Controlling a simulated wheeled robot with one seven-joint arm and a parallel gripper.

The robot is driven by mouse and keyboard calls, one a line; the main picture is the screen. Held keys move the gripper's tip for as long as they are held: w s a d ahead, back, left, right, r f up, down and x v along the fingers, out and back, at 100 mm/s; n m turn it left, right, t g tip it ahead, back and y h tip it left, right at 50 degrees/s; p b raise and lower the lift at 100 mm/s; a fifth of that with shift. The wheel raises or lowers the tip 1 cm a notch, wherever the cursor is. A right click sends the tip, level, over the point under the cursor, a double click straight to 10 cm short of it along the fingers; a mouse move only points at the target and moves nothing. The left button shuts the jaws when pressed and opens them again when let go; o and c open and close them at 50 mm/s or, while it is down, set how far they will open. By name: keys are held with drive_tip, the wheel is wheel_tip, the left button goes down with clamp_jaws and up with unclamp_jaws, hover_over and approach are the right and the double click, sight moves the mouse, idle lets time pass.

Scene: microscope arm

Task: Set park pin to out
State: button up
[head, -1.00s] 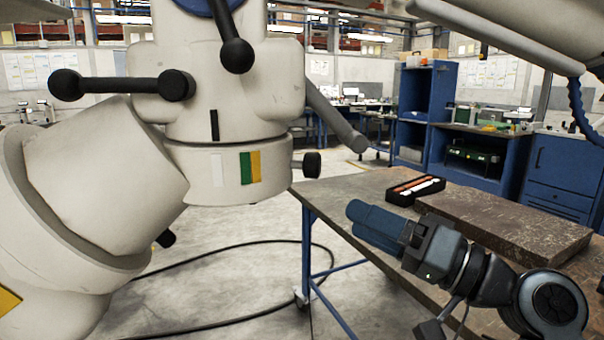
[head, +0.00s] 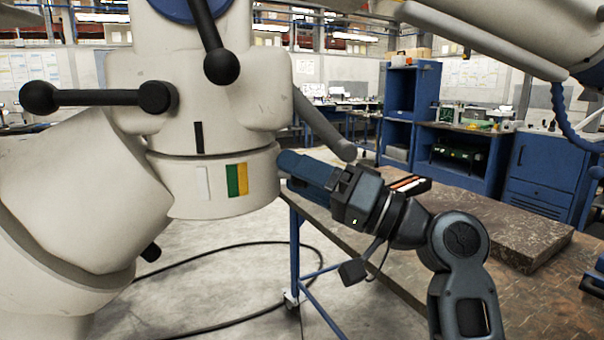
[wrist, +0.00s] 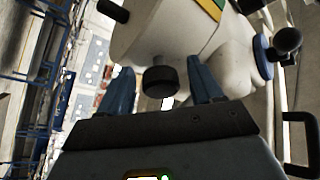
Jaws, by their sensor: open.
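The park pin appears to be the black round knob (wrist: 160,80) on the side of the white microscope arm's lower collar (head: 212,186). In the wrist view it sits between the two blue fingers of my gripper (wrist: 158,66), with a gap on each side. In the head view my gripper (head: 287,170) is open at the right side of the collar and hides the knob. The collar carries a white mark (head: 205,184) and a green and yellow mark (head: 237,180). I cannot tell how far the pin stands out.
Black ball-ended handles (head: 155,97) stick out higher on the arm. A pale bar (head: 325,125) slants down just above my gripper. A cable loops on the floor.

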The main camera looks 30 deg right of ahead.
drive_tip(key=shift+c, duration=0.4)
clamp_jaws()
